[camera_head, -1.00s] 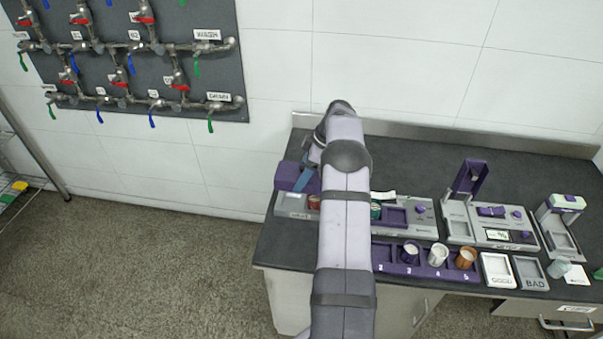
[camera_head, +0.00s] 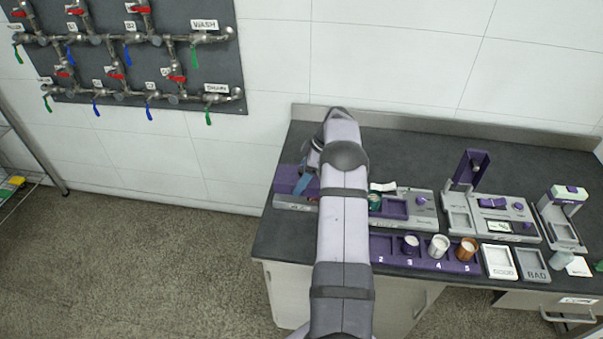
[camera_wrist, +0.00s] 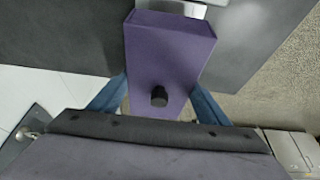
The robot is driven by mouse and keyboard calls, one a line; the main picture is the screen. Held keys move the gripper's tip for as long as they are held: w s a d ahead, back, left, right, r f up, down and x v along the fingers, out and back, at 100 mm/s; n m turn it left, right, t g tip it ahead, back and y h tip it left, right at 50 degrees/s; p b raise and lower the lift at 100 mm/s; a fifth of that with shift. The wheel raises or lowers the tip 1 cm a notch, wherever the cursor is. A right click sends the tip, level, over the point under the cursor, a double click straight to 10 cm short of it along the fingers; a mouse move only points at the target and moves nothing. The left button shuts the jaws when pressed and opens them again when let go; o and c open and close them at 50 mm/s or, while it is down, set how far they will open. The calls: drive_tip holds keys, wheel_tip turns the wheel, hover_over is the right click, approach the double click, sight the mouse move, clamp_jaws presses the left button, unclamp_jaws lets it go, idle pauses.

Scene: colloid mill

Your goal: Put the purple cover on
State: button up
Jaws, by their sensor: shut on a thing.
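The purple cover (camera_head: 290,180) is at the left end of the counter, low over a grey base (camera_head: 290,202). I cannot tell whether it rests fully on it. In the wrist view the cover (camera_wrist: 170,45) is a purple box-like piece with a black knob. My gripper (camera_wrist: 158,97) has blue fingers on both sides of the cover and is shut on it. In the head view one blue finger of my gripper (camera_head: 305,180) shows at the cover's right side. My arm hides the area just to the right.
To the right stand a grey station (camera_head: 420,212), a purple numbered rack (camera_head: 392,258) with several cups, a device with a raised purple lid (camera_head: 472,170), and GOOD (camera_head: 498,258) and BAD (camera_head: 532,262) trays. The wall (camera_head: 410,55) is behind; the back of the counter is clear.

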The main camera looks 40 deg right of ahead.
sight(301, 170)
drive_tip(key=shift+f+b, duration=1.1)
drive_tip(key=shift+f, duration=0.4)
drive_tip(key=shift+b, duration=0.6)
idle(0.7)
drive_tip(key=shift+f+b, duration=0.25)
drive_tip(key=shift+b, duration=0.4)
idle(1.2)
idle(0.5)
drive_tip(key=o, duration=1.4)
drive_tip(key=shift+c, duration=0.2)
drive_tip(key=shift+r, duration=0.15)
drive_tip(key=shift+r+p, duration=1.65)
drive_tip(key=shift+r, duration=1.75)
